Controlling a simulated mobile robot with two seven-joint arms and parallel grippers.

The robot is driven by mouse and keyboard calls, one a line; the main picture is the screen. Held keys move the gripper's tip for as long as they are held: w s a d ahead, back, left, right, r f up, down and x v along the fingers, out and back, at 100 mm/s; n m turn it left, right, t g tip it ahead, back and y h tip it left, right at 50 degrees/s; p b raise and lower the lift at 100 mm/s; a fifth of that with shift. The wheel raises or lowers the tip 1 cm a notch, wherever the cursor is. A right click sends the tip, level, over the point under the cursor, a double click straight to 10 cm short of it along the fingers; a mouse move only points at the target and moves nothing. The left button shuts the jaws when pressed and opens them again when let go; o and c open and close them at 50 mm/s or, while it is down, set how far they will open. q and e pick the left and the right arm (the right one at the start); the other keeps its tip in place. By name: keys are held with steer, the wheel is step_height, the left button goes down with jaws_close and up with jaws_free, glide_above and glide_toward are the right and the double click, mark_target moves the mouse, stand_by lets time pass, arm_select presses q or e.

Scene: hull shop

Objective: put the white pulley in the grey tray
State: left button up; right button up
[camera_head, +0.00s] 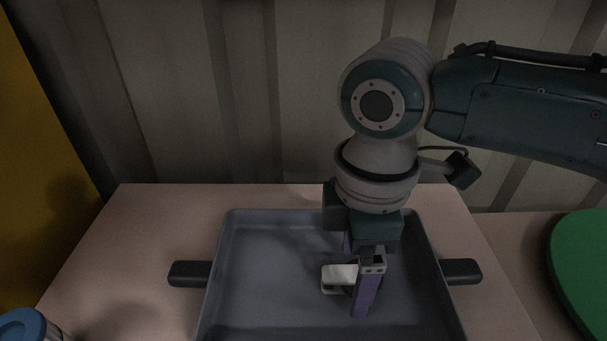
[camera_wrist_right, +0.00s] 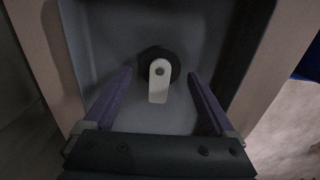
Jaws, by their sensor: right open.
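The grey tray (camera_head: 290,224) sits on the table with a black handle on each side. The white pulley (camera_head: 338,273) is inside the tray, right of its middle, partly hidden by a finger. In the wrist view the white pulley (camera_wrist_right: 158,90) shows a pale flat arm with a hole, over a dark round part. My right gripper (camera_head: 358,283) is open and points down into the tray. In the wrist view its purple fingers (camera_wrist_right: 160,78) stand either side of the pulley, with a gap on both sides. My left gripper is not in view.
A blue-lidded container (camera_head: 22,326) stands at the lower left. A green round object (camera_head: 583,265) is at the right edge. A ribbed wall (camera_head: 240,90) rises behind the table, and a yellow panel (camera_head: 35,190) is at the left. The tray's left half is empty.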

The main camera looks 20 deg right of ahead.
mark_target(354, 274)
step_height(354, 274, up, 12)
steer(key=p, duration=0.3)
steer(key=s+a+f+m+t+y, duration=0.2)
steer(key=s+a+f+m+y, duration=0.15)
steer(key=s+a+m, duration=0.35)
steer(key=s+d+f+m+t+h, duration=0.1)
steer(key=s+d+m+h, duration=0.2)
steer(key=s+d+m, duration=0.2)
steer(key=s+d, duration=0.3)
steer(key=d, duration=0.4)
steer(key=shift+s+f+m+t, duration=0.2)
steer(key=shift+s+m+t, duration=0.1)
steer(key=shift+m, duration=0.1)
steer(key=shift+d, duration=0.1)
